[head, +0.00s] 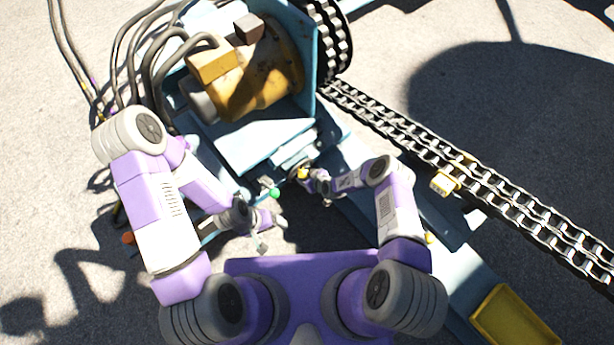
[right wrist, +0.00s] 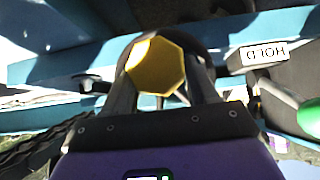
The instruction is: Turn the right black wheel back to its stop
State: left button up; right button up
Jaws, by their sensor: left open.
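The right black wheel (right wrist: 208,62) shows in the right wrist view as a dark rim behind a yellow faceted hub (right wrist: 155,66). The hub is also visible in the head view (head: 303,173), small and partly covered by my gripper. My right gripper (head: 311,178) is at the hub. In the right wrist view its two fingers (right wrist: 160,88) lie on either side of the hub and appear closed on it. Most of the wheel is hidden. My left gripper (head: 274,234) is open and empty, lower and to the left, apart from the wheel.
A yellow motor (head: 255,80) with hoses is at the top. A chain (head: 400,135) runs right, and a yellow tray (head: 515,318) is lower right.

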jog(key=c, duration=0.8)
jog(key=shift+s+a+n+t+h+p, duration=0.1)
jog(key=shift+a+n+t+h+p, duration=0.1)
jog(key=shift+n+t+h+p, duration=0.65)
jog(key=shift+a+f+t+h+p, duration=0.1)
jog(key=shift+t+h+p, duration=0.15)
jog(key=shift+h+p, duration=0.1)
jog(key=shift+s+f+n+t+h+b, duration=0.1)
jog(key=shift+s+n+t+h+b, duration=0.05)
jog(key=shift+n+t+h+b, duration=0.5)
